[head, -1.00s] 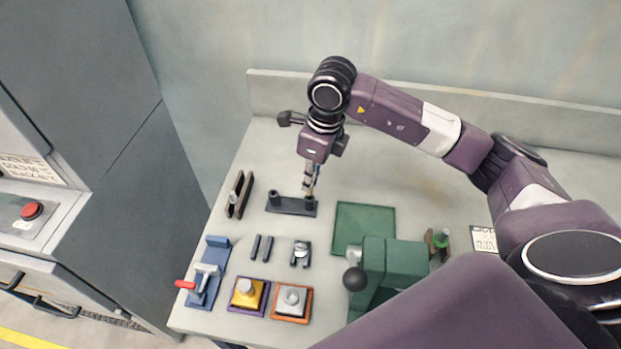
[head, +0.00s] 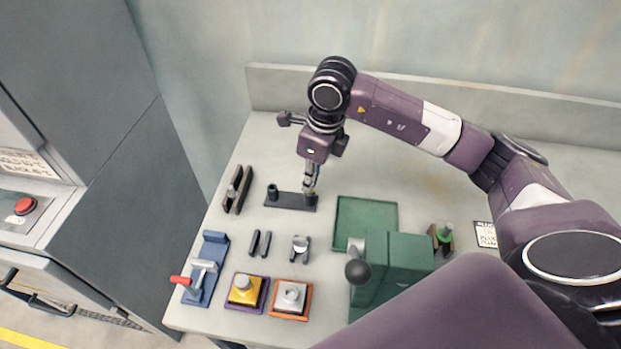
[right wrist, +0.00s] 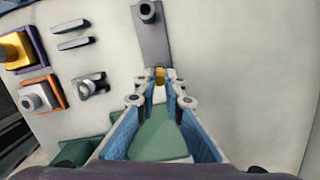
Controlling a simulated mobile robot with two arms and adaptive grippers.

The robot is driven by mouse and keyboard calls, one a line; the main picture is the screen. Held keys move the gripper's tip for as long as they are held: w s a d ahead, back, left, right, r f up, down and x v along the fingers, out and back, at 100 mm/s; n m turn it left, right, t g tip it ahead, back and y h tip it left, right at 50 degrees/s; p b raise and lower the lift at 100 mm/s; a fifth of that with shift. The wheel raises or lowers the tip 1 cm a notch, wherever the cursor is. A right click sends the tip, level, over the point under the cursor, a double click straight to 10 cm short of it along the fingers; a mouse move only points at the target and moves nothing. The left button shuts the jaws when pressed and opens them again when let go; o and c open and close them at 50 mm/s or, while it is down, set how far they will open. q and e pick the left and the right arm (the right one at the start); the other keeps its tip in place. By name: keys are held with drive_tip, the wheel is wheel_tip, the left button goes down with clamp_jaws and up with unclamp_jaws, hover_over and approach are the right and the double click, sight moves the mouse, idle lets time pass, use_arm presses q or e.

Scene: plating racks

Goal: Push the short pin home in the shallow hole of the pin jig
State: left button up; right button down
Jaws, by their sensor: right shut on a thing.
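The pin jig (head: 289,201) is a dark bar lying on the table, with a raised round collar at its left end. It also shows at the top of the right wrist view (right wrist: 153,42), with the open collar at its far end. My right gripper (head: 310,191) points down over the jig's right end. In the right wrist view its fingertips (right wrist: 160,77) are closed on a small brass-coloured pin (right wrist: 160,74), at the near end of the jig. The fingers hide the hole there, so I cannot tell how deep the pin sits. My left gripper is out of view.
A green mat (head: 365,222) and a green press (head: 395,262) with a black knob stand right of and in front of the jig. A dark slotted rack (head: 237,190) is to the left. A blue toggle clamp (head: 207,268) and yellow and grey blocks are nearer the front.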

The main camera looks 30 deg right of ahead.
drive_tip(key=shift+f, duration=0.3)
drive_tip(key=c, duration=2)
unclamp_jaws()
drive_tip(key=shift+o, duration=0.2)
wheel_tip(320, 180, up, 12)
drive_tip(key=s+d, duration=0.1)
drive_tip(key=shift+s, duration=0.2)
drive_tip(key=shift+f, duration=0.1)
